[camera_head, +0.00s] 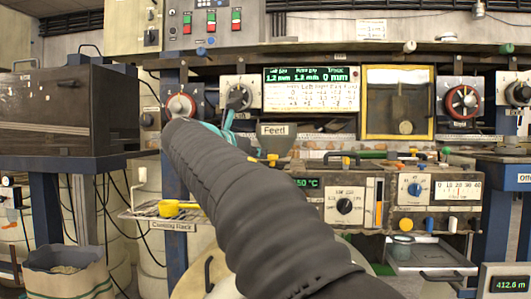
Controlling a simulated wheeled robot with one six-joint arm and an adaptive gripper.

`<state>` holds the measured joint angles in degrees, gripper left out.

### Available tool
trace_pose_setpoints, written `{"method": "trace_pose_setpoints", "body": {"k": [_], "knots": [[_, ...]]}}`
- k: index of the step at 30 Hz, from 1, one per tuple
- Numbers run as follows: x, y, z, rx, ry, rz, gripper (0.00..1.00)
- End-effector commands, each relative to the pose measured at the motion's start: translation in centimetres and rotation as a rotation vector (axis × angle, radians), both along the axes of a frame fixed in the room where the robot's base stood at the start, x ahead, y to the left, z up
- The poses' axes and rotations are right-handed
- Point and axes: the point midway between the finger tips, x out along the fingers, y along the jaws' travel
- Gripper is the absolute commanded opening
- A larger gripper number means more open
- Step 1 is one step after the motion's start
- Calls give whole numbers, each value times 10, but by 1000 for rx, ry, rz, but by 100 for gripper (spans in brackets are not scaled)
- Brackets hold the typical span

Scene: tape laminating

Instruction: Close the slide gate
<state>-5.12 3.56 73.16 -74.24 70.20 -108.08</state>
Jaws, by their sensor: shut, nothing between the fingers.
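My black-sleeved arm reaches from the bottom centre up to the machine. My gripper (236,103), teal and dark, is small and partly hidden behind the arm. It looks shut and empty, in front of or close to a white dial plate (252,87); I cannot tell whether it touches. No part is labelled as the slide gate. Just below and right of the gripper is an opening labelled Feed (275,130), with yellow-tipped levers under it.
A red round knob (180,106) is left of the gripper. A green-lit display (310,75) is right of it. Below are a control panel (343,207) with dials and a rack with a yellow scoop (171,208). A dark box (65,108) is on the left.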

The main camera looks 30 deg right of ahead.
Motion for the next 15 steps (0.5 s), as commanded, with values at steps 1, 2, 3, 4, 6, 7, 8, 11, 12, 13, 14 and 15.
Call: {"method": "trace_pose_setpoints", "body": {"k": [1,2,3,4,6,7,8,11,12,13,14,15], "knots": [[-4,10,6,1,0,2,0],[-7,16,5,1,-1,3,0],[-11,24,5,1,-1,3,0],[-14,29,6,1,-1,3,0],[-21,40,8,0,-1,0,0],[-25,44,9,1,0,-2,0],[-28,49,10,1,0,-3,0],[-36,64,14,1,0,-6,0],[-40,69,15,1,0,-7,0],[-42,72,15,1,0,-7,0],[-43,75,16,1,0,-9,0],[-45,79,17,1,0,-9,0]]}}
